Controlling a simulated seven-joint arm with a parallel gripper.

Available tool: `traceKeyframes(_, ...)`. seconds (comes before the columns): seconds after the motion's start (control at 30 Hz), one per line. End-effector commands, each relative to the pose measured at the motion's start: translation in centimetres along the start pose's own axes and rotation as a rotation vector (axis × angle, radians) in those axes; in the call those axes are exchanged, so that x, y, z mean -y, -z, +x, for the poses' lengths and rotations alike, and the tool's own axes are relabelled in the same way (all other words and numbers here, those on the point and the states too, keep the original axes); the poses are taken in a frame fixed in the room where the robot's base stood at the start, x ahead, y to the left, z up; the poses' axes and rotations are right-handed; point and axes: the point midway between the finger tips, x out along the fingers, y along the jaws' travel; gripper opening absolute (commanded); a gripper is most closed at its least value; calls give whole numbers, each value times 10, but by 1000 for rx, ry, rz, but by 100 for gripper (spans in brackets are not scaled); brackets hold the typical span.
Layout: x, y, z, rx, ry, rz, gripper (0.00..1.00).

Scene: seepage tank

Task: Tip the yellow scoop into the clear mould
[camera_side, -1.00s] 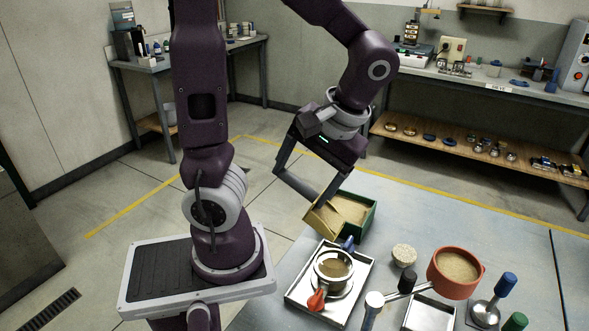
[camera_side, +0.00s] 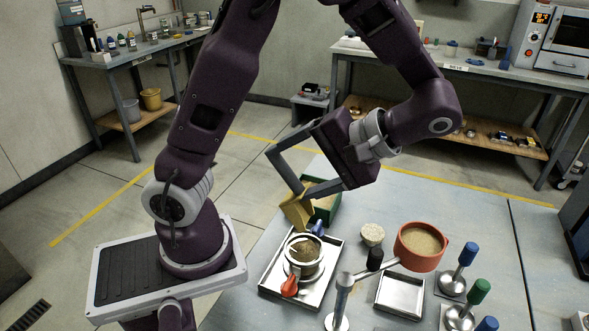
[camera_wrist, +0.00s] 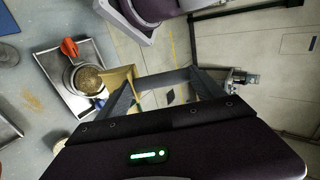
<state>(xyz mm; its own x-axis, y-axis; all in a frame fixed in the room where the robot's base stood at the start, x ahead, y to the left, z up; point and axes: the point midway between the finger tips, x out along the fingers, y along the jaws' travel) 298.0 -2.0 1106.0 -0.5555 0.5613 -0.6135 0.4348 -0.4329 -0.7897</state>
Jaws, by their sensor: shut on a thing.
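My gripper (camera_side: 303,196) is shut on the yellow scoop (camera_side: 294,211), holding it steeply tilted at the back edge of the clear mould. The clear mould (camera_side: 304,267) is a round ring on a square metal tray (camera_side: 272,279), with brown grainy material inside. An orange-red knob (camera_side: 290,286) is at its front and a blue one (camera_side: 317,229) behind. The wrist view shows the scoop (camera_wrist: 118,79) beside the filled mould (camera_wrist: 86,79). I cannot tell whether any material is left in the scoop or is falling.
A green bin (camera_side: 327,207) stands close behind the scoop. To the right are a speckled white cup (camera_side: 372,235), an orange pan of sand (camera_side: 421,243) on a stand, a small metal tray (camera_side: 400,297) and several knobbed tools. A tan patch (camera_wrist: 33,102) shows in the wrist view.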

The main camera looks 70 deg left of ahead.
Motion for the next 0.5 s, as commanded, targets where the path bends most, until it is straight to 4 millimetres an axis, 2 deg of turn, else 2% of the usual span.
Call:
traceKeyframes(0.27,2,0,3,3,-18,0,21)
traceKeyframes(0.5,15,1,36,6,-297,0,21)
